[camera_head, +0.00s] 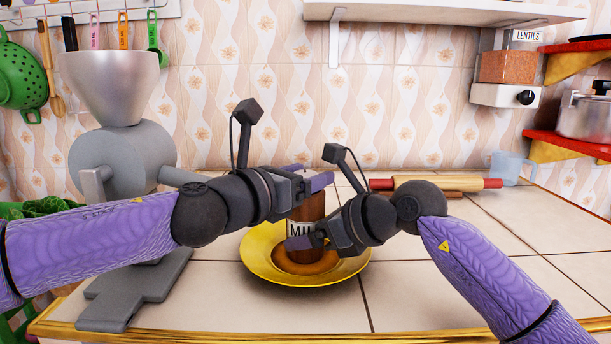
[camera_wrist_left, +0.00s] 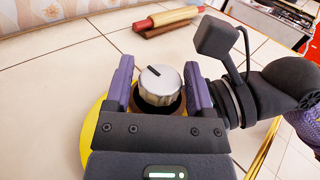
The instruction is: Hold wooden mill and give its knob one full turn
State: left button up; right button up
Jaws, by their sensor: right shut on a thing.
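The wooden mill (camera_head: 308,210) is a dark reddish-brown cylinder with a white label. It stands upright at the yellow plate on the counter. My right gripper (camera_head: 308,241) is shut on its lower body from the right. My left gripper (camera_head: 309,178) is at the mill's top. In the left wrist view the silver knob (camera_wrist_left: 161,87), with a dark mark on its top, sits between the left fingers (camera_wrist_left: 158,92). These fingers are open, with a visible gap on each side of the knob. In the head view the left gripper hides the knob.
The yellow plate (camera_head: 262,267) lies under the mill. A grey machine with a steel funnel (camera_head: 110,85) stands close on the left. A rolling pin (camera_head: 435,183) lies behind on the right, with a clear measuring jug (camera_head: 510,167) beyond it. The right front of the tiled counter is free.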

pick_arm(q)
jog(key=shift+o, duration=0.7)
jog(key=v, duration=1.2)
jog(key=s+d+n+t+y, duration=0.35)
jog(key=d+n+y, duration=0.25)
jog(key=y, duration=0.2)
jog(key=shift+t, duration=0.35)
jog(key=x, duration=1.2)
jog(key=shift+w+a+r, duration=0.1)
jog(key=shift+w+a, duration=0.15)
jog(key=shift+a, duration=0.15)
